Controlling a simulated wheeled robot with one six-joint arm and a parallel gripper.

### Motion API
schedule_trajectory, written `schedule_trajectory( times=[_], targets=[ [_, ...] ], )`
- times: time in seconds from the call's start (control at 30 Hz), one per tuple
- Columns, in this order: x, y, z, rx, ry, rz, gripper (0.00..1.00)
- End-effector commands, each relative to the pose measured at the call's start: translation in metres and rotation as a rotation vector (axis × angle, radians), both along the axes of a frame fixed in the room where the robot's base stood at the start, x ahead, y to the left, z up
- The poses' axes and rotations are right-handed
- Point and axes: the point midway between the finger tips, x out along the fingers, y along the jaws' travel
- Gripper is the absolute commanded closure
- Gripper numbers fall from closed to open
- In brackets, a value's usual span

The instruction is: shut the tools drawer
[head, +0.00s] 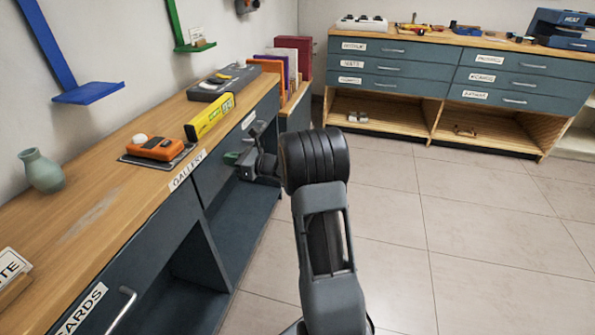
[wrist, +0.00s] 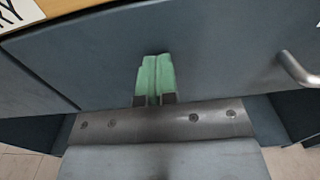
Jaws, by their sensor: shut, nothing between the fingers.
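A blue-grey drawer front (head: 212,172) lies under the wooden counter in the head view, just past the GALLERY sign. It also fills the upper part of the wrist view (wrist: 220,60), where its metal handle (wrist: 298,70) shows at the right edge. A white label (head: 248,120) on this front is too small to read, so I cannot confirm it is the tools drawer. My gripper (head: 232,158) is shut and empty, its green fingertips (wrist: 155,80) at the drawer front, left of the handle. I cannot tell whether they touch. The front looks about flush with the counter edge.
The counter (head: 110,200) holds an orange device (head: 155,149), a yellow level (head: 210,116) and a green vase (head: 41,171). A CARDS drawer (head: 110,285) is nearer. A cabinet (head: 420,75) with several labelled drawers stands at the back. The tiled floor (head: 440,220) at right is clear.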

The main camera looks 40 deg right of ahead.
Motion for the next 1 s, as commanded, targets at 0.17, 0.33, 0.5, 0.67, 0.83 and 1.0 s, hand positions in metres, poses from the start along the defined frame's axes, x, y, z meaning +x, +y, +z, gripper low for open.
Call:
schedule_trajectory(
  times=[0.17,0.33,0.5,0.67,0.83,1.0],
  targets=[
    [0.000,0.002,0.005,0.001,-0.009,0.007,1.00],
    [-0.014,-0.014,0.005,0.001,-0.008,0.005,1.00],
    [-0.040,-0.038,0.006,0.003,-0.005,0.001,1.00],
    [-0.066,-0.057,0.005,0.003,-0.004,0.003,1.00],
    [-0.086,-0.072,0.004,0.003,-0.004,0.005,1.00],
    [-0.097,-0.080,0.002,0.002,-0.005,0.009,1.00]
  ],
)
